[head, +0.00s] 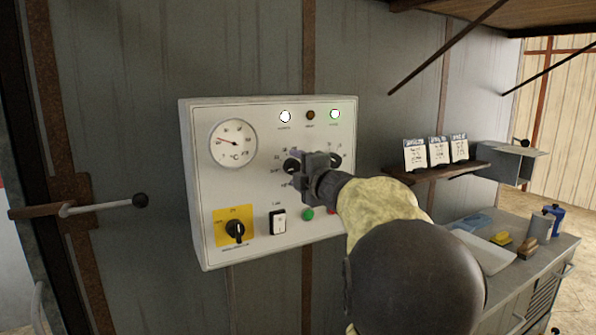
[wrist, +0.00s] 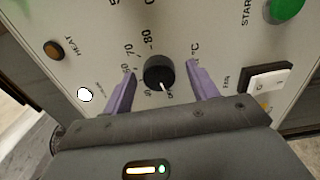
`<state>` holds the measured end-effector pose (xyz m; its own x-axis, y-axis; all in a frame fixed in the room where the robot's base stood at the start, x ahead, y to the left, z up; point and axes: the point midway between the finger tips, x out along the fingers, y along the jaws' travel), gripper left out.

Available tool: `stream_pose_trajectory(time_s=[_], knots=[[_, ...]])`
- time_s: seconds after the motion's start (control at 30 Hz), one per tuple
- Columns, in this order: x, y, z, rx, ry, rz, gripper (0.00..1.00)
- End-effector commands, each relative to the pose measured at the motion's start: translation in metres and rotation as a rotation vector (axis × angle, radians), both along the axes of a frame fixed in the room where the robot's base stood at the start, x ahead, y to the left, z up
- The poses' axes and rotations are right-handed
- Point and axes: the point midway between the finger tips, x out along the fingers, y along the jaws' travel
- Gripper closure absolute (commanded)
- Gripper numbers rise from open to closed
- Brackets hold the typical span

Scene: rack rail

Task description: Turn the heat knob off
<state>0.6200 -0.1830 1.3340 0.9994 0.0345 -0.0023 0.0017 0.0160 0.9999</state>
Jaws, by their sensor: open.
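A black round knob (wrist: 158,73) with a white pointer mark sits on the panel between my fingers in the wrist view. Numbers such as 70 and 80 and a °C mark ring it; its pointer is toward the bottom of the picture. My gripper (wrist: 160,88) is open, with one purple finger on each side of the knob and a visible gap to each.
A dial gauge (head: 233,142), a black rotary switch on a yellow plate (head: 234,212), a white rocker switch (head: 278,222) and a green button (head: 308,214) are on the panel. A lever (head: 100,206) is at left; a shelf with cards (head: 440,170) and a bench are at right.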

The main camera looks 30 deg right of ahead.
Motion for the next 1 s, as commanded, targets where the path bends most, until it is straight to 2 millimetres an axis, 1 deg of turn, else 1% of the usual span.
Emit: stream_pose_trajectory(time_s=[0.17, 0.27, 0.37, 1.0], knots=[[-0.003, 0.0, 0.001, 0.0, -0.002, -0.001, 0.41], [-0.01, -0.001, 0.001, 0.0, -0.002, -0.001, 0.41], [-0.024, -0.001, 0.001, 0.0, -0.003, -0.001, 0.41], [-0.15, -0.005, 0.0, 0.0, -0.002, -0.002, 0.41]])
